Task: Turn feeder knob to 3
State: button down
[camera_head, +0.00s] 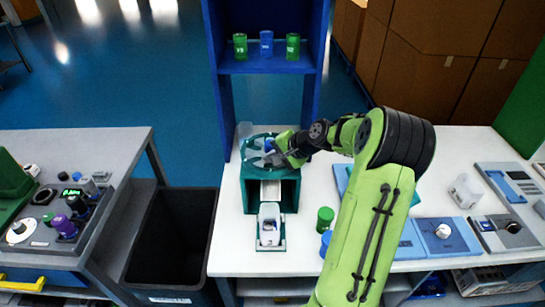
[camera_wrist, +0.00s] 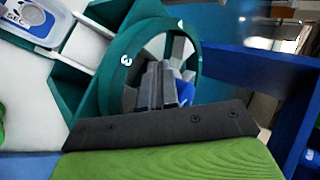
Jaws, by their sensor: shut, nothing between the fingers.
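The teal feeder (camera_head: 249,190) stands on the white table, with a round teal ring (camera_wrist: 112,80) on top. In the wrist view a white "3" is on the ring's left side, and another mark near its top edge is too small to read. Inside the ring are pale, spoke-like sections of what looks like the knob (camera_wrist: 181,48), with a blue piece beside them. My gripper (camera_wrist: 165,80) is shut, its two dark fingers together within the ring's outline. They hide part of the centre; contact is unclear. My gripper (camera_head: 270,158) also shows over the feeder in the head view.
A blue shelf (camera_head: 265,67) with green and blue canisters rises behind the feeder. A white container (camera_head: 270,222) sits at the feeder's front. A green canister (camera_head: 325,219) stands to its right. A black bin (camera_head: 170,240) is left of the table.

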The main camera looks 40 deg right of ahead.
aim_at(255, 152)
jog(key=shift+w+a+m+h, duration=0.15)
jog(key=shift+a+m+h, duration=0.1)
jog(key=shift+m+h, duration=0.25)
jog(key=m+h, duration=0.1)
jog(key=w+a+m+h+b, duration=0.1)
jog(key=m, duration=0.1)
jog(key=m+h, duration=0.1)
jog(key=shift+w+a+t, duration=0.3)
jog(key=m+h, duration=0.1)
jog(key=w+m+h+b, duration=0.1)
jog(key=shift+a+m, duration=0.2)
jog(key=shift+m, duration=0.2)
jog(key=shift+w+f+m+g+h+b, duration=0.1)
jog(key=shift+w+m+g+h+b, duration=0.4)
jog(key=shift+m+g+h+b, duration=0.4)
jog(key=shift+w+t, duration=0.1)
jog(key=shift+t, duration=0.2)
jog(key=shift+w, duration=0.15)
